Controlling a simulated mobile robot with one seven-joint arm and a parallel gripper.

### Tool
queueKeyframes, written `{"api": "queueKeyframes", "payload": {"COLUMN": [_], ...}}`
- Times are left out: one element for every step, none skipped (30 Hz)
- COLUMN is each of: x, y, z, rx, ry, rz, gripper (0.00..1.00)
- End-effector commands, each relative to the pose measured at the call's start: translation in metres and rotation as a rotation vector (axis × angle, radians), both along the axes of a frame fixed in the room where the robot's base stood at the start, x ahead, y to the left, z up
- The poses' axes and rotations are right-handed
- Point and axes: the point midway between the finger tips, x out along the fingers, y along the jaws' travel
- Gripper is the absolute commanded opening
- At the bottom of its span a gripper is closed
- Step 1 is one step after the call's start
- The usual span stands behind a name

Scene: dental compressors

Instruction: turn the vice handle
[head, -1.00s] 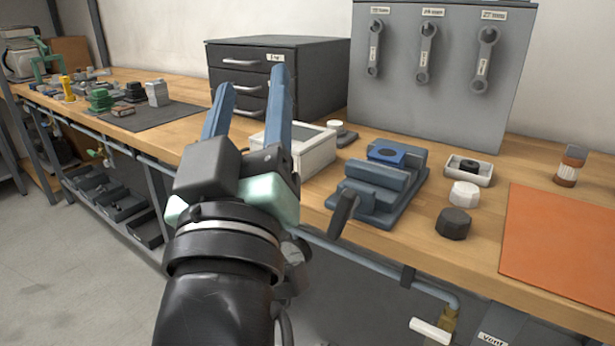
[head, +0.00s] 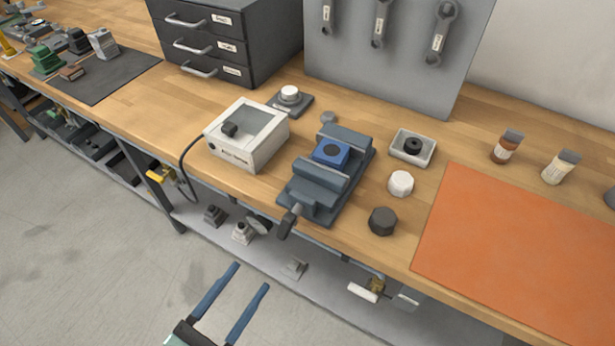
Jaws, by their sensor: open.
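The blue-grey vice (head: 320,180) sits at the front edge of the wooden bench, with a blue block (head: 331,153) between its jaws. The dark vice handle (head: 287,224) sticks out past the bench's front edge, on the near side of the vice. My gripper (head: 252,275) is at the bottom of the head view, below and to the left of the handle. Its two long blue fingers are spread apart with nothing between them. It is clear of the vice and the handle. Only the front part of my gripper shows.
A white box (head: 246,138) with a cable stands left of the vice. A small tray (head: 413,147), a white knob (head: 401,183) and a dark knob (head: 383,221) lie to its right, then an orange mat (head: 530,245). A valve (head: 368,289) hangs under the bench edge.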

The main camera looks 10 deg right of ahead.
Motion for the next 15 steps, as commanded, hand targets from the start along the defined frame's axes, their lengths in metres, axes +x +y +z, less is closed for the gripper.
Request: {"api": "queueKeyframes", "payload": {"x": [-0.002, -0.003, -0.002, -0.001, 0.001, 0.005, 0.008, 0.012, 0.017, 0.022, 0.028, 0.035, 0.04, 0.045, 0.053], "y": [0.001, 0.001, 0.0, -0.001, -0.003, -0.005, -0.008, -0.011, -0.015, -0.019, -0.022, -0.027, -0.032, -0.035, -0.04], "z": [0.001, 0.001, 0.001, 0.001, 0.001, 0.001, 0.0, 0.0, 0.001, 0.001, 0.001, 0.001, 0.001, 0.001, 0.001], "rx": [-0.016, -0.022, -0.028, -0.029, -0.03, -0.029, -0.029, -0.028, -0.028, -0.027, -0.028, -0.026, -0.026, -0.026, -0.026], "ry": [0.005, 0.007, 0.008, 0.008, 0.008, 0.008, 0.008, 0.007, 0.007, 0.007, 0.006, 0.005, 0.006, 0.006, 0.005], "rz": [0.003, 0.003, 0.002, 0.002, 0.002, 0.002, 0.001, -0.002, -0.002, -0.003, -0.003, -0.002, -0.004, -0.003, -0.002], "gripper": [0.55, 0.55, 0.55, 0.55, 0.55, 0.55, 0.55, 0.55, 0.55, 0.55, 0.55, 0.55, 0.55, 0.55, 0.55]}}
